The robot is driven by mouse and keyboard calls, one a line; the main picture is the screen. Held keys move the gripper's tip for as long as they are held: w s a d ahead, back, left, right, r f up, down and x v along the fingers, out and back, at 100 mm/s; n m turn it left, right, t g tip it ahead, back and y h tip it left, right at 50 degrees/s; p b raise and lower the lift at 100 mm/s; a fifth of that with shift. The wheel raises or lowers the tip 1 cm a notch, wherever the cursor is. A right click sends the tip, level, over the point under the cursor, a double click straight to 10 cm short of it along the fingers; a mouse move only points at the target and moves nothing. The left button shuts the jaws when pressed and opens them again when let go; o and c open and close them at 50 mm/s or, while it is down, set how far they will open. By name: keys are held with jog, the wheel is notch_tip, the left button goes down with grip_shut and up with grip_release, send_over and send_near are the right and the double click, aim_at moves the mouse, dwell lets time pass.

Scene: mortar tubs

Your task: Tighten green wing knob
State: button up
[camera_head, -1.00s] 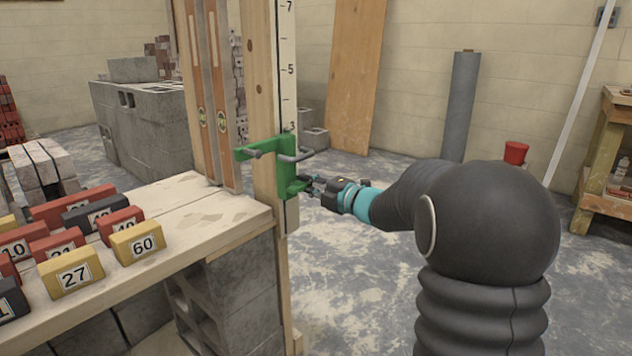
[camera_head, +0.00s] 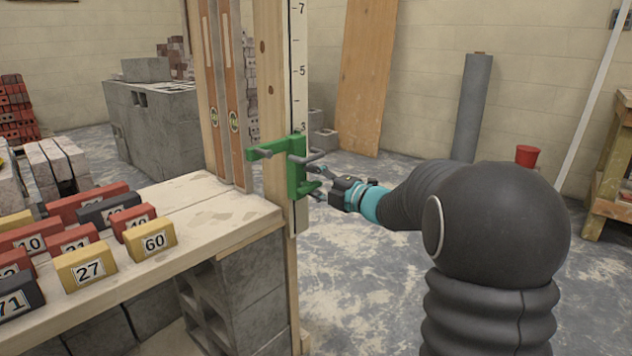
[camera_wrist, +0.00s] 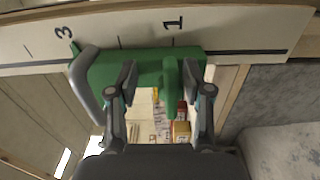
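A green bracket (camera_head: 296,182) is fixed on the upright wooden post with the white scale. Its green wing knob (camera_wrist: 170,88) sticks out toward my gripper (camera_wrist: 165,85) in the wrist view. The knob also shows small beside the bracket in the head view (camera_head: 311,187). My gripper is open, with one finger on each side of the knob and visible gaps between. In the head view my gripper (camera_head: 318,182) is at the right side of the bracket. A grey bent handle (camera_wrist: 85,85) sits at the bracket's left end in the wrist view.
A wooden bench top (camera_head: 200,215) with several numbered bricks stands at the left, on concrete blocks. Two spirit levels (camera_head: 220,110) lean by the post. A grey roll (camera_head: 470,105) and a red bucket (camera_head: 527,156) stand behind.

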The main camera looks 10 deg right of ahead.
jog(key=v, duration=1.2)
dwell(0.3)
